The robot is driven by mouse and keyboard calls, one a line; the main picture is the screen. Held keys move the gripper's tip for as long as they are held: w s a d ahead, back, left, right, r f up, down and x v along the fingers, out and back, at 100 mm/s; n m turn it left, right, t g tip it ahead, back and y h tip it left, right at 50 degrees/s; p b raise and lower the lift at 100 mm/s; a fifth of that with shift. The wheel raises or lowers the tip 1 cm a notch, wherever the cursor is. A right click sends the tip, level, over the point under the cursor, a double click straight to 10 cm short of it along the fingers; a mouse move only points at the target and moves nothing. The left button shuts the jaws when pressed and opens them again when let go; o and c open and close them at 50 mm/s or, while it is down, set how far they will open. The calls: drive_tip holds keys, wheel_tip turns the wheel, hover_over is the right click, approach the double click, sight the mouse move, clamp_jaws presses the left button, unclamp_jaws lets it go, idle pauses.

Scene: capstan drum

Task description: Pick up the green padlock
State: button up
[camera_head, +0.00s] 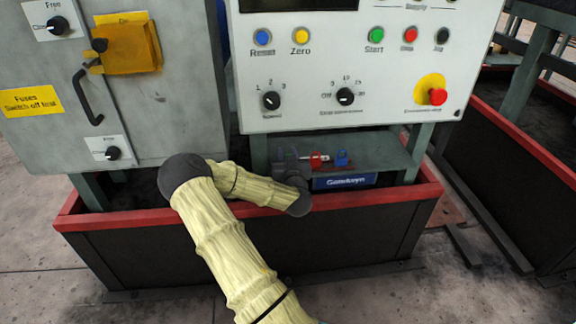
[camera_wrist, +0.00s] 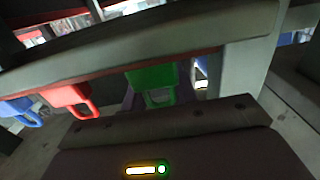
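The green padlock (camera_wrist: 152,82) shows in the middle of the wrist view, just past the dark edge of my gripper's housing. Its body is up in the picture and its shackle points down. It does not show in the head view, where my gripper (camera_head: 290,163) covers part of the shelf. My gripper is at the left part of the low shelf under the white control panel, close to the padlocks.
A red padlock (camera_head: 318,160) and a blue padlock (camera_head: 341,158) stand on the shelf (camera_head: 380,150) right of my gripper. The red (camera_wrist: 72,97) and blue (camera_wrist: 20,110) ones show left in the wrist view. The control panel (camera_head: 340,60) overhangs; a red-rimmed trough (camera_head: 390,196) runs in front.

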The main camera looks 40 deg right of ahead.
drive_tip(key=c, duration=0.5)
drive_tip(key=shift+o, duration=0.2)
drive_tip(key=shift+r, duration=0.1)
drive_tip(key=shift+r+p, duration=0.55)
drive_tip(key=shift+r, duration=0.15)
wheel_tip(320, 180, up, 2)
drive_tip(key=shift+r+p, duration=0.2)
drive_tip(key=shift+p, duration=0.65)
drive_tip(key=p+v, duration=1.2)
drive_tip(key=v, duration=0.6)
drive_tip(key=shift+f, duration=0.3)
drive_tip(key=shift+w+a, duration=0.1)
